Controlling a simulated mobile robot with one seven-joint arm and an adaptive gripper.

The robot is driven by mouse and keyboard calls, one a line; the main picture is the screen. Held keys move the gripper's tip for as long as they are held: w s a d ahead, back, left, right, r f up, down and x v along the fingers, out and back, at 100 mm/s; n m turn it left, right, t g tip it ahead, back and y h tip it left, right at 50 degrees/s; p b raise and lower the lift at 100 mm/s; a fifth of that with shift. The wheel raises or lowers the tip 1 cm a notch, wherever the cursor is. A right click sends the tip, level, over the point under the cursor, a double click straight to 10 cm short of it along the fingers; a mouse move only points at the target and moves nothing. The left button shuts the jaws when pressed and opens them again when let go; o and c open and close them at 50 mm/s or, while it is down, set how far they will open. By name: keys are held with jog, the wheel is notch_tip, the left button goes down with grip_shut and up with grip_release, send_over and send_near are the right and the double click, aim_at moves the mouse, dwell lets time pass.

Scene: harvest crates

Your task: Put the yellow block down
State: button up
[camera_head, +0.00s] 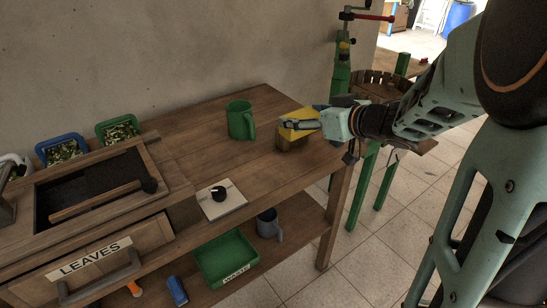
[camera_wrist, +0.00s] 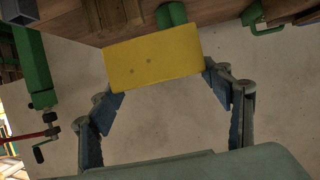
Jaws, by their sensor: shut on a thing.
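The yellow block (camera_head: 289,134) is at the right end of the wooden workbench (camera_head: 200,126) in the head view. My gripper (camera_head: 301,123) is shut on it, reaching in from the right.
A green mug (camera_head: 241,120) stands left of the block. A white tile with a black knob (camera_head: 219,194) lies nearer the front. A green bin (camera_head: 226,258) and grey mug (camera_head: 268,224) sit on the lower shelf.

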jog(key=a+f+b, duration=0.2)
jog(key=a+f, duration=0.1)
jog(key=a, duration=0.1)
jog(key=w+a+f+b, duration=0.1)
jog(key=a+f+b, duration=0.1)
jog(key=a+b, duration=0.1)
jog(key=a+f+b, duration=0.2)
jog(key=a+f, duration=0.1)
jog(key=a, duration=0.2)
jog(key=shift+w+a+f, duration=0.1)
jog(key=shift+w+f, duration=0.25)
jog(key=shift+w, duration=0.05)
jog(key=shift+a+f, duration=0.15)
jog(key=shift+a+f+b, duration=0.15)
jog(key=shift+f+b, duration=0.55)
jog(key=shift+f, duration=0.3)
jog(key=shift+a+f+b, duration=0.1)
jog(key=shift+f+b, duration=0.6)
jog(key=shift+f, duration=0.3)
jog(key=o, duration=1.2)
jog(key=shift+r, duration=0.1)
